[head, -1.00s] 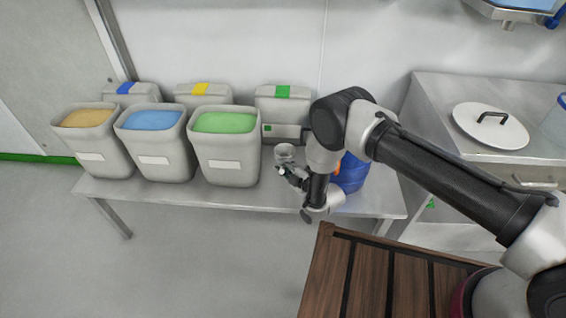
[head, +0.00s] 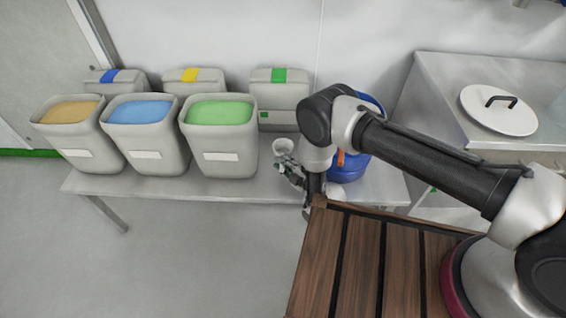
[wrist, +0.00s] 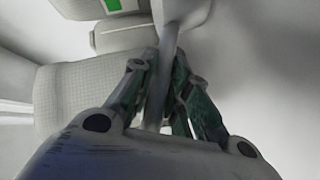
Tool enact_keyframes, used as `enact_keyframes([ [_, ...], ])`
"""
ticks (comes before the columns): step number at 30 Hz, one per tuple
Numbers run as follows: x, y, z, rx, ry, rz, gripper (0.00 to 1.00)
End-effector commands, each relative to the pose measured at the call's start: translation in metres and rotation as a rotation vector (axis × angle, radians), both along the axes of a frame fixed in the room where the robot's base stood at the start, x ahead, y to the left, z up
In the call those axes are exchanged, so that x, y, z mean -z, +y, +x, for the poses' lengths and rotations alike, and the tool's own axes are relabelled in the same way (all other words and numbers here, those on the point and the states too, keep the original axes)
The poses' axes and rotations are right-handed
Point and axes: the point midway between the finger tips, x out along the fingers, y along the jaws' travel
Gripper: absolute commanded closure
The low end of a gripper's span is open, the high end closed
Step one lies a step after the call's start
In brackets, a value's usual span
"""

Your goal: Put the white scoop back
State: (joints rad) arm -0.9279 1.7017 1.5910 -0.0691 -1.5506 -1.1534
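The white scoop (head: 283,146) is in the head view, just right of the bin with green powder (head: 221,148), apart from it and above the bench. My gripper (head: 289,171) is under the scoop's bowl. In the wrist view, my gripper (wrist: 158,75) has its fingers on both sides of the scoop's pale handle (wrist: 165,52) and looks shut on it. The bowl (wrist: 186,10) is partly cut off at the top edge. The bench top below is partly hidden by my arm.
Bins of blue (head: 146,142) and tan (head: 78,142) powder stand left on the steel bench (head: 150,190). Behind are containers with blue, yellow and green labels. A blue drum (head: 348,168) stands right, partly behind my arm. A round lid (head: 498,118) lies on the right counter.

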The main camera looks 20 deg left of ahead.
Motion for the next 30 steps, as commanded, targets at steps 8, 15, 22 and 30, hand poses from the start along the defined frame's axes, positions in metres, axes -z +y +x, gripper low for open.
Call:
enact_keyframes([
  [8,0.000,0.000,0.000,0.000,0.000,0.000,0.62],
  [15,-0.003,-0.004,-0.002,0.000,0.001,-0.002,0.62],
  [22,-0.011,-0.042,-0.027,0.001,0.002,-0.003,0.62],
  [30,-0.020,-0.087,-0.055,0.001,0.003,-0.003,0.62],
])
